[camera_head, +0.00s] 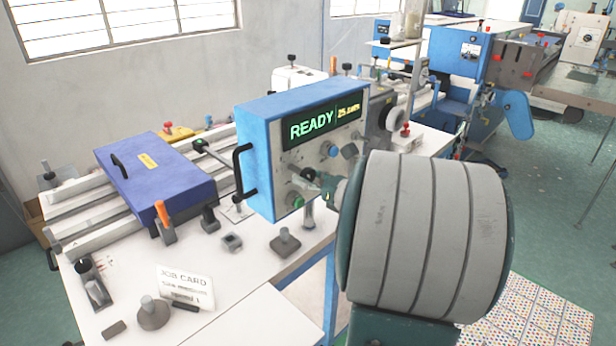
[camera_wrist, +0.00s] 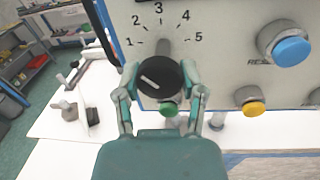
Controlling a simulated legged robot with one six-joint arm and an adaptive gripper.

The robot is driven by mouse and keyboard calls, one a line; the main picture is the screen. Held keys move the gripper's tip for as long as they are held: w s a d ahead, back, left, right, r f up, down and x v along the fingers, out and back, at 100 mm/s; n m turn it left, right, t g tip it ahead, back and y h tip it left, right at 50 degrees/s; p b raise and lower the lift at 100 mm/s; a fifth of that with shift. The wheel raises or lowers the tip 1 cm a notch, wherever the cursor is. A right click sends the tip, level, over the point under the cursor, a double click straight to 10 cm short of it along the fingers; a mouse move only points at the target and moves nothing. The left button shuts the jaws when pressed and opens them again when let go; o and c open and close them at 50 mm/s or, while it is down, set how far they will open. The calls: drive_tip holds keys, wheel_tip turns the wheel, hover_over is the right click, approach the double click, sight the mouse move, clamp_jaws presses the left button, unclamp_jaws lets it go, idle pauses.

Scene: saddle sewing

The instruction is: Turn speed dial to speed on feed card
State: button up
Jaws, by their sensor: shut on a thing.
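The speed dial is a black round knob (camera_wrist: 160,78) with a white pointer line, on a panel marked 1 to 5 in the wrist view. The line slants to the upper left, roughly on the side of the 1. My gripper (camera_wrist: 160,88) is shut on the knob, with green fingers on its left and right sides. The job card (camera_head: 186,288) lies on the white table and reads "Size medium, speed 1".
The box's display (camera_head: 312,124) reads "READY". A blue button (camera_wrist: 291,51), a yellow button (camera_wrist: 253,108) and a green button (camera_wrist: 169,109) sit near the dial. A purple case (camera_head: 160,180) and several small tools lie on the table.

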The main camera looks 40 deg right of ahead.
drive_tip(key=n, duration=0.4)
drive_tip(key=shift+n+g, duration=0.3)
drive_tip(key=shift+n, duration=1.5)
drive_tip(key=o, duration=1.2)
drive_tip(key=shift+c, duration=0.2)
drive_tip(key=s, duration=1.2)
drive_tip(key=shift+d+r, duration=0.3)
drive_tip(key=shift+d, duration=0.1)
